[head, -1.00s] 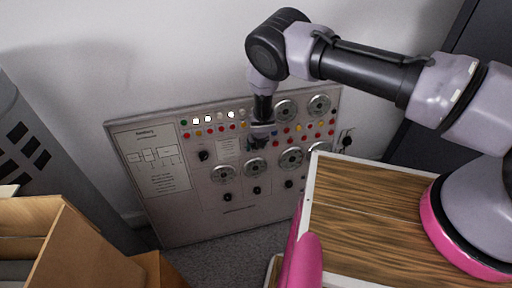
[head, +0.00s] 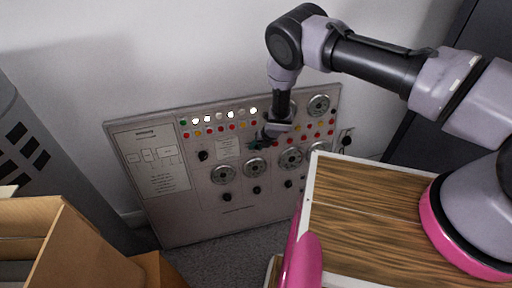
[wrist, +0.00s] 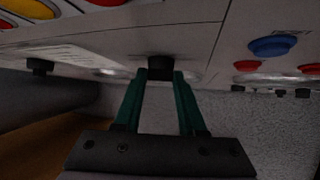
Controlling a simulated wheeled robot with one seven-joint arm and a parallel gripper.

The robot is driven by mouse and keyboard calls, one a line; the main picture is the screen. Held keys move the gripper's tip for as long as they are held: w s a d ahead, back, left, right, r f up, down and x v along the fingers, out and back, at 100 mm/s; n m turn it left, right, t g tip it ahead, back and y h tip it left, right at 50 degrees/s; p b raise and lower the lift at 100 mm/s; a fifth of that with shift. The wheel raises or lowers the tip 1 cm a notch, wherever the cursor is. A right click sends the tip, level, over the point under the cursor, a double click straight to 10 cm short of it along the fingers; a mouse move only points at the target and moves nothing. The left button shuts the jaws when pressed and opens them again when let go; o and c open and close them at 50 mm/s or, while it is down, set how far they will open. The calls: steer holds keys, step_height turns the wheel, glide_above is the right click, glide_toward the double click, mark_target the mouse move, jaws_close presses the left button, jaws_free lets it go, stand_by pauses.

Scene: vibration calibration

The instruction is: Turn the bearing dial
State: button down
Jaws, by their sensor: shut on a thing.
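The upright grey panel (head: 170,215) leans by the wall and carries several silver dials, such as one (head: 223,175) at lower left, and small black knobs. Which is the bearing dial I cannot read. My gripper (head: 254,146) is at the panel's middle, between the lamp rows and the lower dials. In the wrist view, my gripper's green fingers (wrist: 160,80) are shut on a small black knob (wrist: 160,66) that sticks out of the panel face. In the head view that knob is hidden or too small to tell from the fingers.
White lamps (head: 231,114) and coloured buttons line the panel's top. Another black knob (head: 203,156) is left of my gripper. A wood-topped table (head: 365,205) stands close at right, a cardboard box (head: 75,245) at lower left. Grey carpet (head: 215,257) lies below.

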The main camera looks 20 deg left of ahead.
steer(key=m+y, duration=0.1)
steer(key=m+g+y, duration=0.1)
steer(key=y, duration=0.1)
steer(key=d+y, duration=0.1)
steer(key=y, duration=0.1)
steer(key=shift+w+f+m+g, duration=0.25)
steer(key=shift+f+m+g, duration=0.05)
steer(key=shift+f+m, duration=0.1)
steer(key=shift+d+f+m+y, duration=0.1)
steer(key=shift+f+m+y, duration=0.1)
steer(key=shift+m+y, duration=1.1)
steer(key=shift+d+f+m+y, duration=0.15)
steer(key=shift+m+y, duration=0.55)
steer(key=shift+y, duration=1.1)
steer(key=shift+s+a, duration=0.1)
steer(key=shift+a, duration=0.05)
steer(key=shift+c, duration=2.4)
jaws_free()
